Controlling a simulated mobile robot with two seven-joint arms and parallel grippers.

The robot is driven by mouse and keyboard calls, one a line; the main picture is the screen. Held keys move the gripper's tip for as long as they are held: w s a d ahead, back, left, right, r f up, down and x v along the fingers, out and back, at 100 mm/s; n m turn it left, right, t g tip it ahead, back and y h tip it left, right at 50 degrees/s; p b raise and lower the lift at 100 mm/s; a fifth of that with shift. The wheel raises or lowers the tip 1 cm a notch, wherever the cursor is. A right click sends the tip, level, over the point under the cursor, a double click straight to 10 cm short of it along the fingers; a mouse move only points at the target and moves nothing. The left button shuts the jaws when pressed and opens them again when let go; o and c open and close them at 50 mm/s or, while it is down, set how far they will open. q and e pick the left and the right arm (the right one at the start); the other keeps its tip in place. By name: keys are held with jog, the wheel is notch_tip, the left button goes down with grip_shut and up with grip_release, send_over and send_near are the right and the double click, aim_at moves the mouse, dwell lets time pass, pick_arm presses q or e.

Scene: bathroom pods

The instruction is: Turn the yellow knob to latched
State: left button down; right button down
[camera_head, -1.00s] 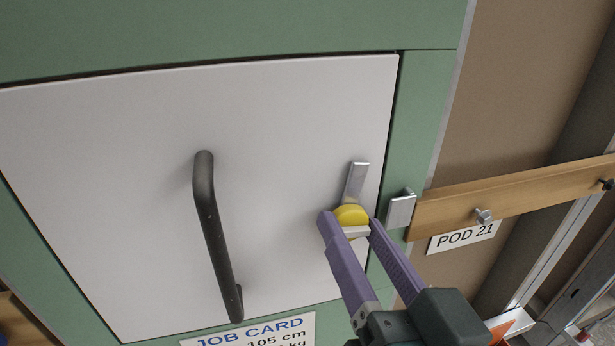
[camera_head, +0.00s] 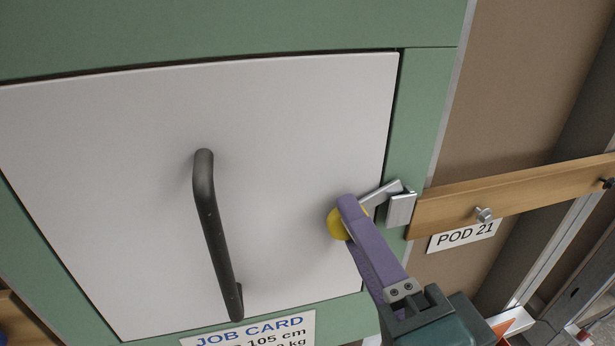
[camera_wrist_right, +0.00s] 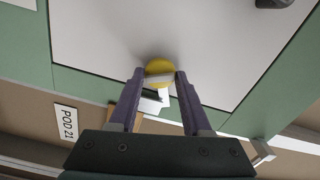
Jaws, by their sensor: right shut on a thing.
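The yellow knob (camera_head: 335,224) is on the right part of the white door panel (camera_head: 120,190), partly hidden by my purple finger in the head view. It also shows in the right wrist view (camera_wrist_right: 160,68), with a pale grip bar across it. My right gripper (camera_head: 347,215) is shut on the knob, one finger on each side of its bar. A metal latch arm (camera_head: 382,192) points right from the knob, and its end meets the metal keeper (camera_head: 401,208) on the green frame. Whether it is fully seated I cannot tell. My left gripper is not in view.
A black bar handle (camera_head: 215,230) stands out from the door, left of the knob. A job card (camera_head: 255,332) is below it. A wooden rail (camera_head: 520,195) with a metal peg and a POD 21 label (camera_head: 466,236) is at right.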

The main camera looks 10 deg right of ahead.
jog(key=m+b, duration=0.1)
jog(key=m, duration=0.4)
jog(key=shift+m, duration=0.3)
dwell(0.4)
jog(key=c, duration=0.6)
grip_release()
jog(key=shift+s, duration=0.1)
